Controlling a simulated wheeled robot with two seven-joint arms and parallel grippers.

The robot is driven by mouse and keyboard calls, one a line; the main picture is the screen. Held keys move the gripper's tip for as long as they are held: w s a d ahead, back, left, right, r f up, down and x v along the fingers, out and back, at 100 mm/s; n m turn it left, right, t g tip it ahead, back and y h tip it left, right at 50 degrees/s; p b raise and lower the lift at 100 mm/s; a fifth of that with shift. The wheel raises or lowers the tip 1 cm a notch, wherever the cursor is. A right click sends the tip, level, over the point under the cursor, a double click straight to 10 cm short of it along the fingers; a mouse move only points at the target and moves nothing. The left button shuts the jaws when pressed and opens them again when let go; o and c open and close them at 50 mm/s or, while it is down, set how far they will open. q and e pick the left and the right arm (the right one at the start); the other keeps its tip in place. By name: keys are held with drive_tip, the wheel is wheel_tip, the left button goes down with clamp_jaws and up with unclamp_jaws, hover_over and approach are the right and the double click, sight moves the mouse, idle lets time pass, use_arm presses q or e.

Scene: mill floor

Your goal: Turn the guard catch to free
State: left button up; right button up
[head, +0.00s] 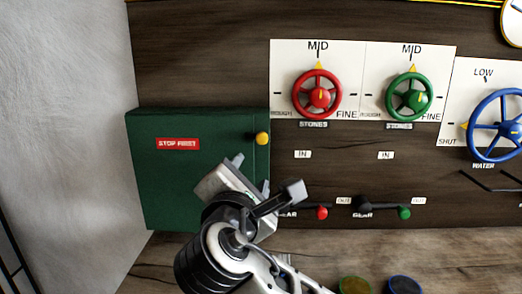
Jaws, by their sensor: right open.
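The guard is a dark green box (165,190) with a red "STOP FIRST" label, fixed to the wall panel at the left. The guard catch (262,138) shows as a yellow knob near the box's upper right edge. My right gripper (250,173) is open and empty. It is in front of the box's lower right part, below the catch and apart from it in the picture. The gripper and its wrist hide part of the box's lower right corner. My left gripper is not in view.
A red handwheel (318,97) and a green handwheel (408,99) are right of the box, with a blue handwheel (498,125) farther right. Below are gear levers with a red knob (322,213) and a green knob (404,213). A pale wall (65,120) bounds the left.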

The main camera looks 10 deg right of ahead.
drive_tip(key=p, duration=0.3)
approach(261, 140)
drive_tip(key=x, duration=0.9)
drive_tip(key=shift+w+d, duration=0.1)
drive_tip(key=c, duration=1)
